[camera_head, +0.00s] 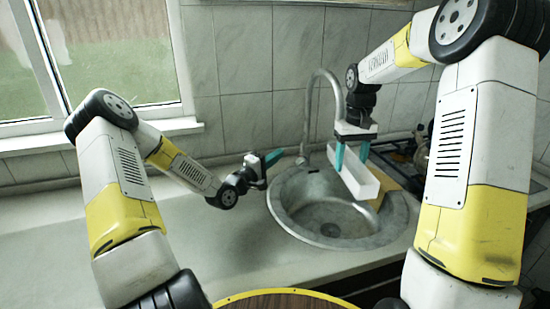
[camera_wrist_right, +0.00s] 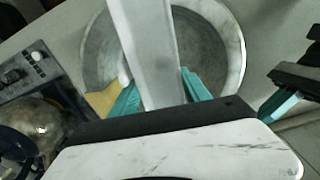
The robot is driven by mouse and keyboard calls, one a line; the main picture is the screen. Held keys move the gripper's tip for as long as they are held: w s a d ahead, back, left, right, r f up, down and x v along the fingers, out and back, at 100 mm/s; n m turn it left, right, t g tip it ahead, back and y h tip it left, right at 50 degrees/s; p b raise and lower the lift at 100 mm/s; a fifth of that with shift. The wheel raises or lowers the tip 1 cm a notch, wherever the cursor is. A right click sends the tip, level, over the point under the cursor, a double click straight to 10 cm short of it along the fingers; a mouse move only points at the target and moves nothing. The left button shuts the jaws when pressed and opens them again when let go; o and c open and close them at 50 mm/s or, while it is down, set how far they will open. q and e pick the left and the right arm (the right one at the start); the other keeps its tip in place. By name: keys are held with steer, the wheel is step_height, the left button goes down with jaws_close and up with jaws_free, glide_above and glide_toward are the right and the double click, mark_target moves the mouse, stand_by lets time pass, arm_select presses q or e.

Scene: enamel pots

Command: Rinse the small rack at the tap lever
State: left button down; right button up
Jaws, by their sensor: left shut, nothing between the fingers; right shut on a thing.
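The small rack (camera_head: 358,180) is a long white, box-like piece. My right gripper (camera_head: 352,155) is shut on it and holds it tilted over the right part of the round steel sink (camera_head: 285,213). In the right wrist view the rack (camera_wrist_right: 152,45) stretches away between the teal fingers, over the basin. The curved tap (camera_head: 311,95) rises behind the sink. Its lever is too small to make out clearly near the base. My left gripper (camera_head: 269,160) is shut and empty at the sink's back left edge, beside the tap's base; it also shows in the right wrist view (camera_wrist_right: 280,104).
A yellow flat piece (camera_head: 390,190) lies at the sink's right side, partly behind the rack. A dark stove (camera_head: 402,150) stands at the back right. The pale counter (camera_head: 215,250) left of the sink is clear. A tiled wall and window close off the back.

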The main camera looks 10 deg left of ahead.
mark_target(359, 177)
steer(key=shift+s, duration=0.1)
stand_by(0.4)
steer(key=shift+s+d, duration=0.2)
steer(key=shift+s, duration=1.1)
steer(key=shift+s+d, duration=0.15)
steer(key=shift+s, duration=1.15)
steer(key=shift+s+d, duration=0.2)
steer(key=shift+s, duration=1.1)
steer(key=s+r, duration=0.4)
steer(key=s, duration=0.1)
steer(key=shift+d, duration=0.35)
